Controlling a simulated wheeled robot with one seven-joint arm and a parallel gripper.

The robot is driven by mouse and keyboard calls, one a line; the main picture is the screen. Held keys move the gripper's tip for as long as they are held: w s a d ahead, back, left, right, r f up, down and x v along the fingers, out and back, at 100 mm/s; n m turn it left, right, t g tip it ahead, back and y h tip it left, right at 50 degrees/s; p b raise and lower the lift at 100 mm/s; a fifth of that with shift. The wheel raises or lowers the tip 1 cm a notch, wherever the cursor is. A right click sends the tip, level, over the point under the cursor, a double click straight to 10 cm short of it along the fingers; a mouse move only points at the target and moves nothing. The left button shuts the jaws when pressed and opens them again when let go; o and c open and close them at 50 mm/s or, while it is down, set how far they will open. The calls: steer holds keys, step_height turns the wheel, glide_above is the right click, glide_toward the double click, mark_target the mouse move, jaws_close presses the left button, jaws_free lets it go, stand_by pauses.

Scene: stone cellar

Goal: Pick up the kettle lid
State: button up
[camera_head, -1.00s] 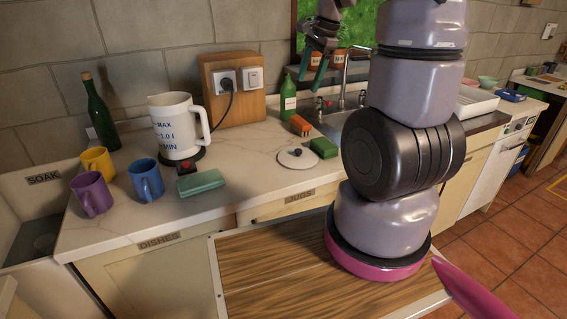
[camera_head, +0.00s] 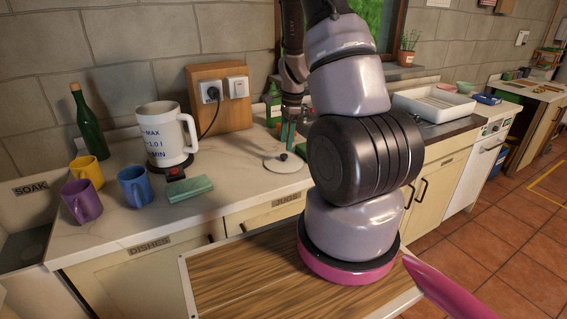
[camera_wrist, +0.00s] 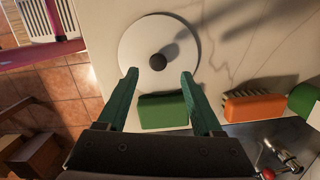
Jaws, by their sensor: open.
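The kettle lid (camera_head: 272,163) is a white disc with a dark round knob, lying flat on the counter. In the wrist view the lid (camera_wrist: 135,45) is at the top, its knob just beyond and between the fingertips. My gripper (camera_head: 288,140) is above the lid and points down, its green fingers apart and empty; in the wrist view the gripper (camera_wrist: 158,75) spans wider than the knob. The white kettle (camera_head: 165,135), marked MAX and MIN, stands to the left on a dark base and shows no lid.
A green sponge (camera_wrist: 163,111) lies beside the lid, and an orange brush or block (camera_wrist: 254,107) lies farther right. A pale green block (camera_head: 188,190), several mugs (camera_head: 134,187) and a green bottle (camera_head: 88,125) stand left. A sink tap (camera_wrist: 283,154) is near the gripper.

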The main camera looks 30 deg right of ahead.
mark_target(284, 155)
steer(key=f, duration=0.4)
steer(key=shift+a+f, duration=0.35)
steer(key=shift+a, duration=0.05)
jaws_close()
steer(key=shift+r, duration=0.1)
